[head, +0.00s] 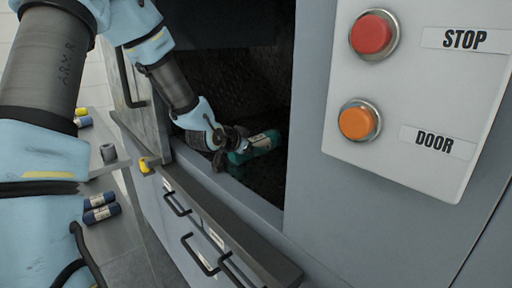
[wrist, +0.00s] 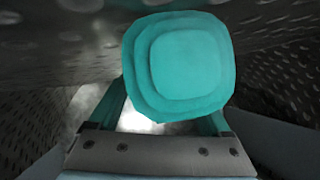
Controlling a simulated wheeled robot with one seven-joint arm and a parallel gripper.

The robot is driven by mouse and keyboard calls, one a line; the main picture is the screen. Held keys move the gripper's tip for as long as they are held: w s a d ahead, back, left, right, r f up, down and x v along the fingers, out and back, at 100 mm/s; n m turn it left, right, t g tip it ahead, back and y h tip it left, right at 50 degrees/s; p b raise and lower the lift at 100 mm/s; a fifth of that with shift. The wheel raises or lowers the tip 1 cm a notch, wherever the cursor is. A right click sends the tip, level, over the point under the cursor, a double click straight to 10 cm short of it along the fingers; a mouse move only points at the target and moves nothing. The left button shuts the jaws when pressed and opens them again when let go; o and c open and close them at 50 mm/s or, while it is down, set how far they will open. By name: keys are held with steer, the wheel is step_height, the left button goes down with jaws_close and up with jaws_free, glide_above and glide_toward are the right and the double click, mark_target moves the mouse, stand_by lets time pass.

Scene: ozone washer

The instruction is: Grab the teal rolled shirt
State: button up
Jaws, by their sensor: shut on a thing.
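The teal rolled shirt (head: 262,142) lies inside the dark washer drum, just past the lower edge of the opening. A pale label shows on its side. In the wrist view its rolled end (wrist: 180,62) faces the camera between the two fingers. My gripper (head: 236,152) reaches in through the opening and is shut on the shirt. In the wrist view the gripper (wrist: 165,112) has a finger on each side of the roll. The far end of the shirt is hidden in the wrist view.
The perforated drum wall (wrist: 275,75) is close around my gripper. The washer's front panel has a red STOP button (head: 371,34) and an orange DOOR button (head: 358,121). A ledge with handles (head: 225,225) runs below the opening. Other rolls (head: 100,208) lie on shelves at left.

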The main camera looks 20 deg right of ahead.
steer(key=c, duration=0.7)
steer(key=shift+c, duration=0.9)
steer(key=shift+r, duration=0.15)
